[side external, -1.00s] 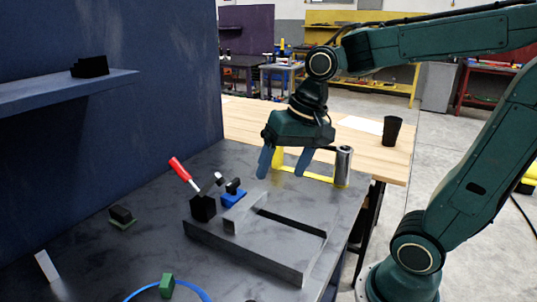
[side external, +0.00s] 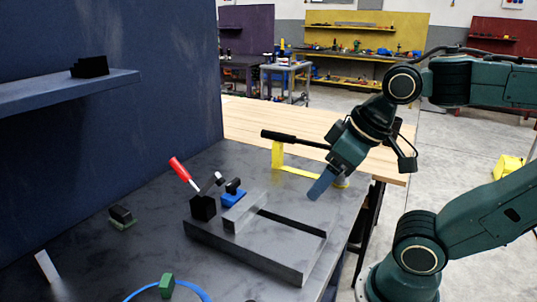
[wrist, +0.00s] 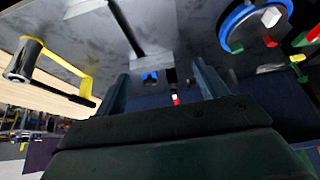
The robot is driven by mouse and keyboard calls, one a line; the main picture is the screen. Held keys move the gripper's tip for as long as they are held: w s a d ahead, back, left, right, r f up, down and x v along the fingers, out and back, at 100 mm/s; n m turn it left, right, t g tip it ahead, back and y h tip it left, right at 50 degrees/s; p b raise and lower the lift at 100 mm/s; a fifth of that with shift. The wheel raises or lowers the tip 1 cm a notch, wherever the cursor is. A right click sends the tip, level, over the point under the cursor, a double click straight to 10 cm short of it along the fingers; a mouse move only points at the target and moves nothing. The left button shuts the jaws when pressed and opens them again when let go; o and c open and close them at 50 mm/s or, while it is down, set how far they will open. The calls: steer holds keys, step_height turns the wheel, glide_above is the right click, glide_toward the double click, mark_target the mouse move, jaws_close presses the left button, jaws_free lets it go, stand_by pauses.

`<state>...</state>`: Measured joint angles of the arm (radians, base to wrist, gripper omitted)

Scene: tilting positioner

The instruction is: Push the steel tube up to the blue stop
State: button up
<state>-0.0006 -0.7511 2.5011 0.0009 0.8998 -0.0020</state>
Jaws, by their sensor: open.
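The yellow bracket (side external: 279,155) carries a black bar (side external: 292,137). A blue wall and shelf (side external: 70,92) bound the left. The table's left middle is fairly clear.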

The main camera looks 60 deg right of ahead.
steer(key=c, duration=0.7)
steer(key=shift+o, duration=0.2)
steer(key=n+g+y, duration=0.4)
steer(key=n+g, duration=0.1)
steer(key=n, duration=1.2)
glide_above(252, 198)
steer(key=d, duration=0.4)
step_height(252, 198, down, 4)
steer(key=shift+w+d+f+n+g+y, duration=0.1)
steer(key=shift+d+f+n+g+y, duration=0.2)
steer(key=shift+d+f+n, duration=0.25)
steer(key=shift+x, duration=6.8)
